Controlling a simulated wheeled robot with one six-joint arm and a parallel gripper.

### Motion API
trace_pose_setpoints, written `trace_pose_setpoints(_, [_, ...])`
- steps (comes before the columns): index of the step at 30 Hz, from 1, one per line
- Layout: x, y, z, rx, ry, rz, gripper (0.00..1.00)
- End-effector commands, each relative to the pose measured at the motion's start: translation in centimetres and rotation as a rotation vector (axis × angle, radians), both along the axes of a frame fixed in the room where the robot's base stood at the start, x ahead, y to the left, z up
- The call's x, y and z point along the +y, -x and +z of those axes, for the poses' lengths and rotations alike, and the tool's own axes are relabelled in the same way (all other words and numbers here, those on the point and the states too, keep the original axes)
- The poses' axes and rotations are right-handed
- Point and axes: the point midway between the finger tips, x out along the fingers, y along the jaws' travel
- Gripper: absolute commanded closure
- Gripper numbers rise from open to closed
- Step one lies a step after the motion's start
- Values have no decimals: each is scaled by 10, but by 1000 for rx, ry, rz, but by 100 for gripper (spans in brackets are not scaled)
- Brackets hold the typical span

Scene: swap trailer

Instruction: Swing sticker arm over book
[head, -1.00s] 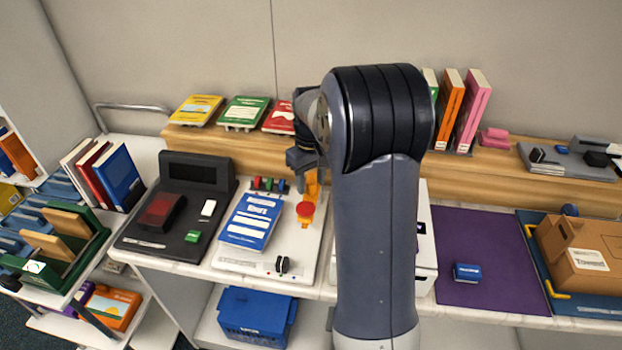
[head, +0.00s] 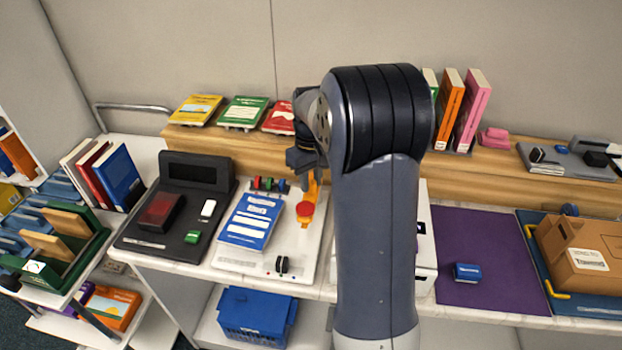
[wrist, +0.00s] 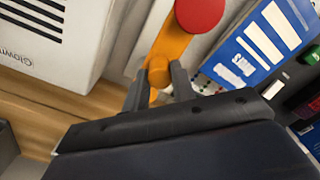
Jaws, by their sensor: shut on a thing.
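The orange sticker arm (head: 309,196) with a round red pad (head: 304,209) stands on the white station plate, right of the blue book (head: 251,221). The book lies flat on the plate. In the wrist view, the orange arm (wrist: 172,44) runs up to its red pad (wrist: 199,12), and the blue book (wrist: 250,50) lies to its right, apart from the pad. My gripper (wrist: 159,82) is shut on the orange knob (wrist: 159,73) at the near end of the arm. In the head view, my own arm hides most of the gripper.
A dark scanner unit (head: 175,215) stands left of the plate. A white box (head: 427,245) stands to the right, partly behind my arm, and shows in the wrist view (wrist: 60,35). A wooden ledge (head: 240,148) with books runs behind. Small coloured rollers (head: 268,184) sit behind the book.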

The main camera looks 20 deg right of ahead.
Motion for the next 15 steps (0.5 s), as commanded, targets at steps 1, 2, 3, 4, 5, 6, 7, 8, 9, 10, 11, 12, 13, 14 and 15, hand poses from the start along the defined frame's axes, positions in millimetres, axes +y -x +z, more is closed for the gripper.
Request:
trace_pose_setpoints(1, [0,0,0,0,0,-1,100])
trace_pose_setpoints(2, [0,0,0,0,0,-3,100])
trace_pose_setpoints(3, [0,0,1,0,0,-6,100])
trace_pose_setpoints(4, [0,0,1,0,0,-10,100])
trace_pose_setpoints(5, [1,-1,1,0,0,-15,100])
trace_pose_setpoints(6, [1,-1,1,0,0,-23,100])
trace_pose_setpoints(7, [2,-1,1,0,0,-31,100])
trace_pose_setpoints(8, [2,-2,1,0,0,-42,100])
trace_pose_setpoints(9, [3,-2,1,-1,0,-57,100])
trace_pose_setpoints(10, [3,-3,1,-1,0,-72,100])
trace_pose_setpoints(11, [4,-3,2,-1,0,-87,100])
trace_pose_setpoints(12, [5,-4,2,-1,0,-111,100])
trace_pose_setpoints(13, [6,-5,2,-1,0,-131,100])
trace_pose_setpoints(14, [7,-6,2,-1,0,-151,100])
trace_pose_setpoints(15, [8,-7,2,-1,0,-182,100])
